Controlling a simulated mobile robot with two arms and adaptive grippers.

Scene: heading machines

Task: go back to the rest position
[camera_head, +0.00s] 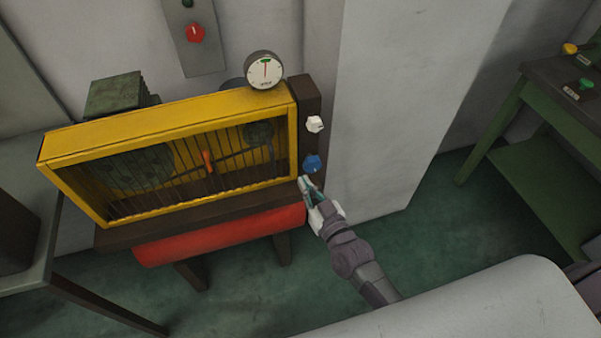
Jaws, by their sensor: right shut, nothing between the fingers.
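My right gripper (309,188) is shut and empty. Its fingertips are just below the blue knob (312,163) on the dark post at the right end of the yellow machine (166,121). I cannot tell whether the fingers touch the knob or the post. My right arm runs down and to the right from there. My left gripper is not in view.
A white knob (315,124) sits above the blue one, and a round gauge (264,71) stands on top. A red roller (220,236) lies below the machine. A pale pillar (385,120) stands close right. A green table (543,158) is at far right, with open floor before it.

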